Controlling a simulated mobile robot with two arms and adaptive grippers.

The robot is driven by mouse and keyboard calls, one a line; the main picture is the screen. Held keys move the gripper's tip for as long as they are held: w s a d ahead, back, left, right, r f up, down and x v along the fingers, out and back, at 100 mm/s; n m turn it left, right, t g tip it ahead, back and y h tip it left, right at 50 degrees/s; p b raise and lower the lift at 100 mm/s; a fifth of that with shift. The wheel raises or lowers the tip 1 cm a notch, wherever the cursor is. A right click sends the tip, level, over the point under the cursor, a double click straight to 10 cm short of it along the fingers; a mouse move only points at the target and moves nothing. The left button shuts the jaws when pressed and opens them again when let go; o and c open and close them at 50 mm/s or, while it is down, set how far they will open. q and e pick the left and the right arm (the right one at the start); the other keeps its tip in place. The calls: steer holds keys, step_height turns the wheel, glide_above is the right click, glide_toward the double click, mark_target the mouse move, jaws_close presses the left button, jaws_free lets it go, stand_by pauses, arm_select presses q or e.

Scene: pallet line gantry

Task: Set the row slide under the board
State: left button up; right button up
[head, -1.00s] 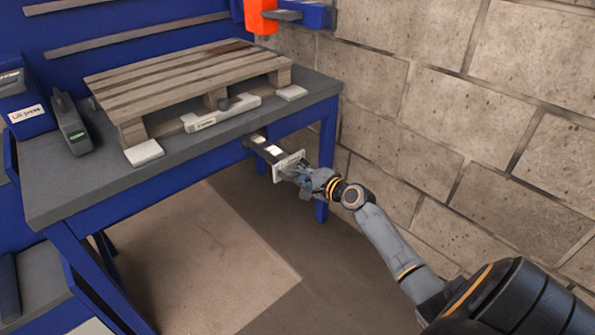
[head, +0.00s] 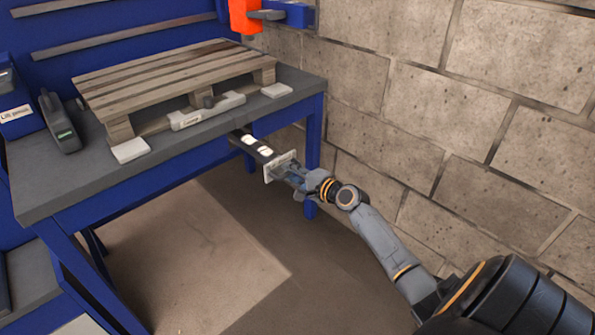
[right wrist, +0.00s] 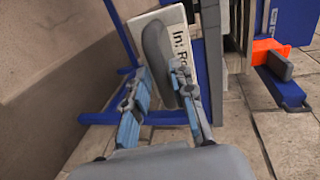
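The row slide is a dark bar (head: 252,147) with white pads and a white end plate (head: 279,166). It sticks out at the front edge of the grey-topped bench (head: 205,140), lower than the top; its far end is hidden there. In the right wrist view the plate (right wrist: 186,50) shows part of a label, "Int Ro", and a grey handle (right wrist: 160,55). A wooden pallet (head: 165,80) lies on the bench; I cannot tell which piece is the board. My left gripper is out of view.
A pale bar with a knob (head: 207,111) lies at the pallet's front, between white blocks (head: 130,150) (head: 276,90). A dark device (head: 60,122) stands left. A blue leg (head: 314,140) is close behind the slide; a block wall (head: 450,110) is at right. Floor in front is clear.

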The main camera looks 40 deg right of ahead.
steer(key=v, duration=1.2)
